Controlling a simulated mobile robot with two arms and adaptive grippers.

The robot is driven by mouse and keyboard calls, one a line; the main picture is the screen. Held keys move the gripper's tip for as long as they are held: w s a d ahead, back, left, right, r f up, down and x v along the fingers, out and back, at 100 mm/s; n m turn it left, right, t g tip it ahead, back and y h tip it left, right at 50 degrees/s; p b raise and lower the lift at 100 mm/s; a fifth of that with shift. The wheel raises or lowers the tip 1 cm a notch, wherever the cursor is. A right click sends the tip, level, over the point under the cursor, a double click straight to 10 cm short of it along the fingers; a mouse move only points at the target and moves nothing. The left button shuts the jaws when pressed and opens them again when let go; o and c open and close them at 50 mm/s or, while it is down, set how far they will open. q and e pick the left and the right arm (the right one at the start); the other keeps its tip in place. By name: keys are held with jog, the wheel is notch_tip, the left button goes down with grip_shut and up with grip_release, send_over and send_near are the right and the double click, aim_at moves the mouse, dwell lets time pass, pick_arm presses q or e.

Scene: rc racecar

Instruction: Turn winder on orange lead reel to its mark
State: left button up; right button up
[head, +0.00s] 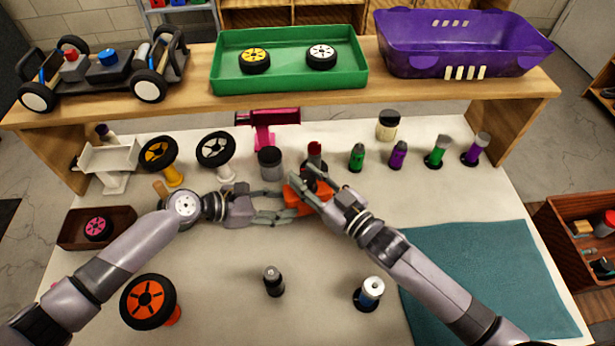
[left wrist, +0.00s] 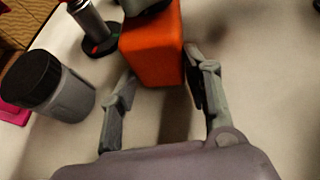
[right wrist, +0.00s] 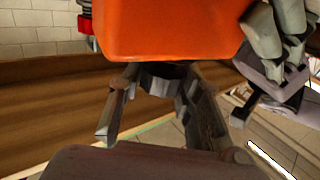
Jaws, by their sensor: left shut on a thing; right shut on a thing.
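The orange lead reel (head: 294,196) is a boxy orange body held above the middle of the white table. My left gripper (head: 283,214) is closed on its lower end, with a finger on each side of the orange body (left wrist: 152,48) in the left wrist view. My right gripper (head: 312,190) is at its upper right side. In the right wrist view its fingers (right wrist: 158,92) close around a dark round part, seemingly the winder (right wrist: 163,74), beside the orange body (right wrist: 165,28). The winder's mark is not visible; the fingers hide much of the winder.
A dark grey jar (head: 270,164) and a red-topped damper (head: 315,153) stand just behind the reel. A teal mat (head: 480,275) lies at right. A wooden shelf (head: 300,98) spans the back.

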aim_at(314, 184)
dwell(0.5)
jog(key=o, duration=1.2)
jog(key=shift+v, duration=3.8)
